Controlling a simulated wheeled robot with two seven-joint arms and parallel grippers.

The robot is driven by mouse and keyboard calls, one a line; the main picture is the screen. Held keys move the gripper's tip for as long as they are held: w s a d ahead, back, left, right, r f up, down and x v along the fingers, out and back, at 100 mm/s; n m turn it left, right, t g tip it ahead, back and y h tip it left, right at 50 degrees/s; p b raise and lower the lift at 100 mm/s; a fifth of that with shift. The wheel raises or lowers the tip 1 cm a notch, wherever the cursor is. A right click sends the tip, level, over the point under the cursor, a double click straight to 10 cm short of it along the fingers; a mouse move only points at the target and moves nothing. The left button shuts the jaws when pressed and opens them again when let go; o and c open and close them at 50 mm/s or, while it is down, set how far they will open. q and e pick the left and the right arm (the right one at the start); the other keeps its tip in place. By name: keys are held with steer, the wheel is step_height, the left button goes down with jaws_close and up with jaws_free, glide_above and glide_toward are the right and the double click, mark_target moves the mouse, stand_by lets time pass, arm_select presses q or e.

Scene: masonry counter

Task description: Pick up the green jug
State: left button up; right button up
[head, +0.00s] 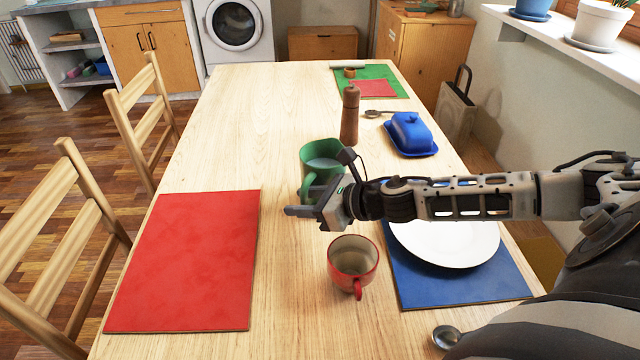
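The green jug (318,150) stands upright on the wooden table, a little right of the middle in the head view. Its inside shows a pale surface, and its handle points toward me. My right gripper (300,204) is at the near side of the jug, by the handle, and hides the jug's lower right part. The finger gap is too small and covered to tell whether it is open or shut, or whether it touches the handle. My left gripper is not in view.
A red cup (353,266) stands just in front of my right gripper. A white plate (450,243) on a blue mat (420,290) lies under my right arm. A wooden pepper mill (350,115) and blue butter dish (409,133) stand behind. A red mat (185,260) lies left.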

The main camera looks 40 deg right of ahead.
jaws_close()
stand_by(1.3)
steer(key=shift+r, duration=0.15)
